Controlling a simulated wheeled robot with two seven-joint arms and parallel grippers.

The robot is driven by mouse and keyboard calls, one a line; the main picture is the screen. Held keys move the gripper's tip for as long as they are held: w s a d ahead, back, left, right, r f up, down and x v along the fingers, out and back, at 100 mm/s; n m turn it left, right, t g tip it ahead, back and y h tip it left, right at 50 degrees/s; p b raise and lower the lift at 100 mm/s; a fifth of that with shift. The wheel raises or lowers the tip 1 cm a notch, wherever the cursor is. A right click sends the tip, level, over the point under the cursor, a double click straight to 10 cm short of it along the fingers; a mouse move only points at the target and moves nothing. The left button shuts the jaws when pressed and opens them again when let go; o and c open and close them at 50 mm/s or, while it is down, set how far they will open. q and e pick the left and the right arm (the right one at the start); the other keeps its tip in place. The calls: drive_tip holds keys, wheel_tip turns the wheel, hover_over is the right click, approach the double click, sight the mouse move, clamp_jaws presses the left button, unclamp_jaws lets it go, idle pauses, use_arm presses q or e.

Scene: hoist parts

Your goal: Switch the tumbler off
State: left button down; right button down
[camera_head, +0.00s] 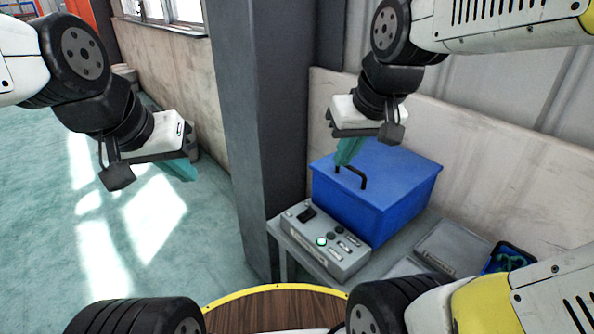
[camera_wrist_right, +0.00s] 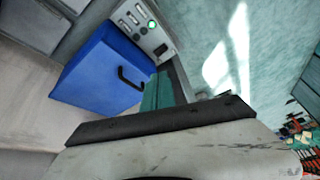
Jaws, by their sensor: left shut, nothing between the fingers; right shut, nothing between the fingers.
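A grey control box (camera_head: 325,240) sits at the front left of a grey table. It has a green lit round button (camera_head: 321,241), dark round knobs and a black switch (camera_head: 307,214) near its left end, which may be the tumbler; its position is too small to tell. The box also shows in the right wrist view (camera_wrist_right: 146,32), with the green light lit. My right gripper (camera_head: 347,152) is shut and empty, above the blue box and behind the control box. Its teal fingers also show in the right wrist view (camera_wrist_right: 165,88). My left gripper (camera_head: 181,170) is shut and empty over the floor, left of the pillar.
A blue box (camera_head: 385,190) with a black handle (camera_head: 352,177) stands on the table (camera_head: 405,268) behind the control box. A dark pillar (camera_head: 256,120) rises left of the table. A small blue bin (camera_head: 508,258) is at the right. The floor at left is clear.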

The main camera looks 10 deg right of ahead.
drive_tip(key=w+a+f+n+g+h, duration=0.1)
drive_tip(key=w+a+f+n+g, duration=0.2)
drive_tip(key=w, duration=0.5)
drive_tip(key=n+g+h, duration=0.1)
drive_tip(key=n+h, duration=0.1)
hover_over(309, 211)
drive_tip(key=s+a, duration=0.1)
drive_tip(key=a, duration=0.1)
wheel_tip(309, 211, down, 7)
drive_tip(key=shift+d, duration=0.15)
drive_tip(key=shift+f, duration=0.15)
drive_tip(key=f, duration=0.4)
drive_tip(key=d+f, duration=0.1)
drive_tip(key=f, duration=0.4)
drive_tip(key=w+f, duration=0.1)
drive_tip(key=f, duration=0.4)
drive_tip(key=shift+d, duration=0.25)
drive_tip(key=shift+f, duration=0.1)
drive_tip(key=shift+s+a+r, duration=0.2)
drive_tip(key=shift+s+a, duration=0.25)
drive_tip(key=shift+a, duration=0.15)
wheel_tip(309, 211, up, 14)
drive_tip(key=a, duration=0.1)
drive_tip(key=shift+s+a, duration=0.25)
drive_tip(key=shift+s, duration=0.2)
